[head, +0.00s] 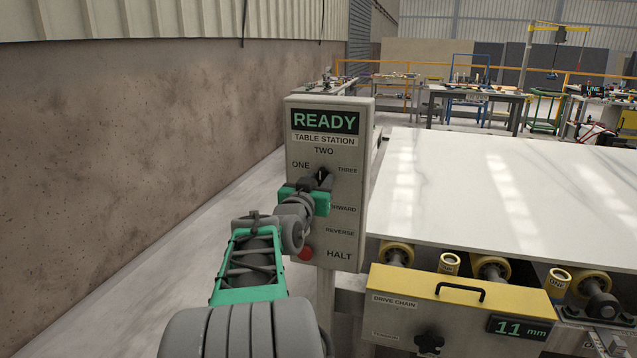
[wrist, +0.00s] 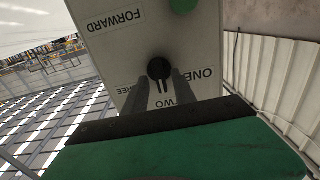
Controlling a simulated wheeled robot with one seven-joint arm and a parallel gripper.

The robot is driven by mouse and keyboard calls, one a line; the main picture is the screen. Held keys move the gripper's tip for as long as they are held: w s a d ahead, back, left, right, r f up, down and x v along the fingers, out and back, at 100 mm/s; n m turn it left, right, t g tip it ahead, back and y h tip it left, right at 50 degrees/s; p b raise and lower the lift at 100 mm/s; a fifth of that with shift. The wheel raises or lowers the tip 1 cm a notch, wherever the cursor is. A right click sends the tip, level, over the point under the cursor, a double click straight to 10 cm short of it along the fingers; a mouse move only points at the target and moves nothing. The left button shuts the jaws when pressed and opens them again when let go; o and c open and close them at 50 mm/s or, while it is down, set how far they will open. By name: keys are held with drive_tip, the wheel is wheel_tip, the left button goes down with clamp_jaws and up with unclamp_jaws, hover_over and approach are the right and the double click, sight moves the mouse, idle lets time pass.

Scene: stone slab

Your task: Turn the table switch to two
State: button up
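The table switch is a round black knob (head: 322,172) on the grey TABLE STATION panel (head: 345,215). Labels ONE, TWO and THREE stand to the upper left, above and to the upper right of it. In the wrist view the panel is upside down, and the knob (wrist: 160,69) shows near the middle with the TWO label below it. My gripper (head: 320,180) is at the knob, partly hiding it in the head view. In the wrist view my gripper's fingers (wrist: 161,82) are apart, one on each side of the knob. I cannot tell whether they touch it, or exactly where it points.
The panel's display (head: 325,121) reads READY. A red button (head: 305,253) by HALT sits low on the panel, near my arm. A white stone slab (head: 500,185) lies on rollers to the right, behind a yellow-topped drive chain box (head: 455,305). A brown wall (head: 130,150) stands left.

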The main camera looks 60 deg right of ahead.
drive_tip(key=shift+a+f, duration=0.1)
drive_tip(key=shift+a, duration=0.35)
drive_tip(key=s+a+b, duration=0.1)
drive_tip(key=a, duration=0.6)
drive_tip(key=shift+s, duration=0.1)
